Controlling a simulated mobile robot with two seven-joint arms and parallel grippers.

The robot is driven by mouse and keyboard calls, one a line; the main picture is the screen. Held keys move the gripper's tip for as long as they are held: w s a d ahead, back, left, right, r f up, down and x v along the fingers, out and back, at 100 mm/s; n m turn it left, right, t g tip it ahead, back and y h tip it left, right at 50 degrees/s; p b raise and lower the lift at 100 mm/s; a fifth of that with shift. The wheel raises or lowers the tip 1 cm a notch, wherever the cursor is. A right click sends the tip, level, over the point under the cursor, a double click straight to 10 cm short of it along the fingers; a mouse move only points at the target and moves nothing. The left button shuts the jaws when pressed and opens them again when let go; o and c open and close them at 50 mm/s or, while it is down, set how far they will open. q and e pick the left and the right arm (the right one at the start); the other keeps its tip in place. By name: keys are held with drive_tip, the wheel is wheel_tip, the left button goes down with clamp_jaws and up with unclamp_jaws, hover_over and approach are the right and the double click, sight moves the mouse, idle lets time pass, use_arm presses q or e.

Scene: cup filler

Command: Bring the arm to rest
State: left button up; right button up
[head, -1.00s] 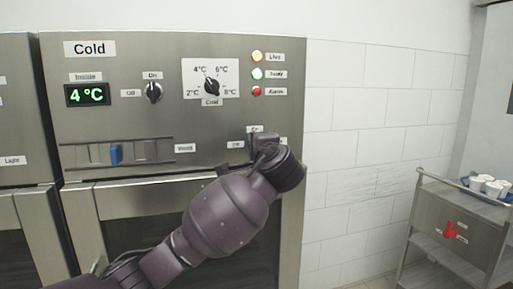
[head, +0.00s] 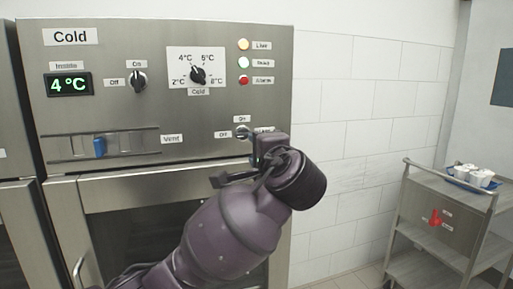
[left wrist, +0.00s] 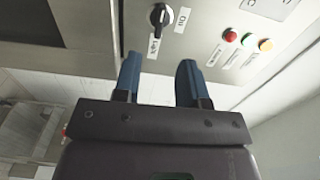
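My left arm comes in from the bottom of the head view, and its wrist is in front of the steel machine's panel (head: 215,115). My left gripper (left wrist: 160,60) shows in the left wrist view with two blue fingers apart and nothing between them. A black-and-silver On/Off knob (left wrist: 158,15) lies just beyond the fingertips, apart from them. In the head view this lower knob (head: 242,132) shows just left of my wrist, where the fingers are mostly hidden. My right gripper is in neither view.
The panel carries an upper On/Off knob (head: 138,80), a Cold dial (head: 198,75), a display (head: 68,84) reading 4 °C and a blue vent slider (head: 99,146). A steel trolley (head: 435,215) with white cups (head: 470,174) on a blue tray stands at the right.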

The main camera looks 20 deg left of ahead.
use_arm(q)
drive_tip(key=w+d+m+t+h, duration=0.25)
drive_tip(key=d+t+h, duration=0.35)
drive_tip(key=h, duration=0.5)
drive_tip(key=s+a+f+n+g+h, duration=0.1)
drive_tip(key=a+f+n+h, duration=0.1)
drive_tip(key=f, duration=0.7)
drive_tip(key=a+f+n+g+h, duration=0.2)
drive_tip(key=f+n, duration=0.1)
drive_tip(key=f, duration=0.7)
drive_tip(key=s+a+f+n+g+y, duration=0.1)
drive_tip(key=s+a+f+n, duration=0.1)
drive_tip(key=s+a+f, duration=0.3)
drive_tip(key=s+a+f+n+y, duration=0.1)
drive_tip(key=s+f, duration=0.2)
drive_tip(key=f, duration=0.5)
drive_tip(key=s+a+f+n+g+y, duration=0.1)
drive_tip(key=s+a+f+n, duration=0.1)
drive_tip(key=s+a+f, duration=0.3)
drive_tip(key=s+a+f+n+g+y, duration=0.2)
drive_tip(key=s+a+f+g, duration=0.2)
drive_tip(key=s+f, duration=1.2)
drive_tip(key=shift+s, duration=0.4)
